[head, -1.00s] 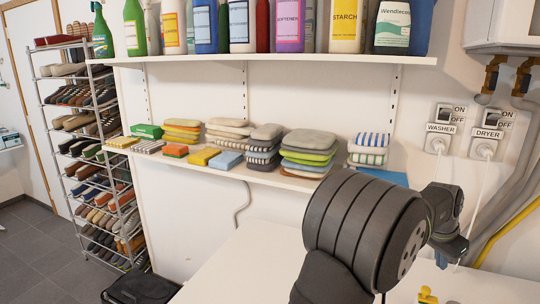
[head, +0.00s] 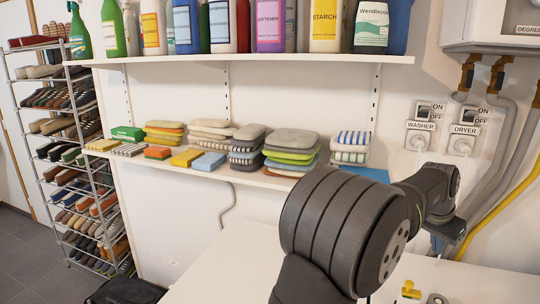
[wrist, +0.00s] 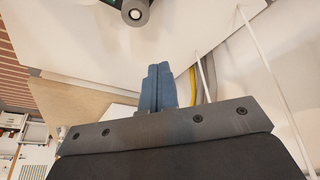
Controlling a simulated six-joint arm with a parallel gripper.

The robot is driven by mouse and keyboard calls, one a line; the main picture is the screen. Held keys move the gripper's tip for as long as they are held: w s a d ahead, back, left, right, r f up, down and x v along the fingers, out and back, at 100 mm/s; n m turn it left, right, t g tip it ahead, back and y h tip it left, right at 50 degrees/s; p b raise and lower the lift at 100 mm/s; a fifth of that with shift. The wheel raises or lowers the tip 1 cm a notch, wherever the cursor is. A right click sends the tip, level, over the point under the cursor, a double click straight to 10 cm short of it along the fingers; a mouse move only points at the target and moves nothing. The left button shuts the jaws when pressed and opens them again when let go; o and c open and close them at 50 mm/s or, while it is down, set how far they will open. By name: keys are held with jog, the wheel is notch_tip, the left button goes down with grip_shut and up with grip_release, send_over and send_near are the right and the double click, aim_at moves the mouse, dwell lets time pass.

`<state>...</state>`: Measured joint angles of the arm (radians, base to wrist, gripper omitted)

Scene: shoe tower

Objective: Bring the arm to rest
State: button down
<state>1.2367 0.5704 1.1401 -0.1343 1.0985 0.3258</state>
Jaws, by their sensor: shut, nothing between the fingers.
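My gripper (wrist: 158,88) shows in the wrist view as two blue fingers pressed together, with nothing between them. It is shut and hangs in open space, with white surfaces behind it. In the head view my dark grey arm (head: 345,230) fills the lower right, and its wrist part (head: 440,190) stands in front of the wall, below the washer and dryer switches. The fingers cannot be made out clearly in the head view.
A wall shelf (head: 260,58) holds several bottles. A lower shelf (head: 240,172) holds stacks of folded cloths and sponges, just behind my arm. A shoe rack (head: 75,150) stands at the left. Grey pipes (head: 500,140) run down the right wall. The white worktop (head: 225,265) is mostly bare.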

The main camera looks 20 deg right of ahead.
jog(key=a+r+n+g, duration=0.1)
jog(key=a+r+n, duration=0.2)
jog(key=a+n, duration=0.6)
jog(key=d+x, duration=0.1)
jog(key=x, duration=0.8)
jog(key=shift+w, duration=0.4)
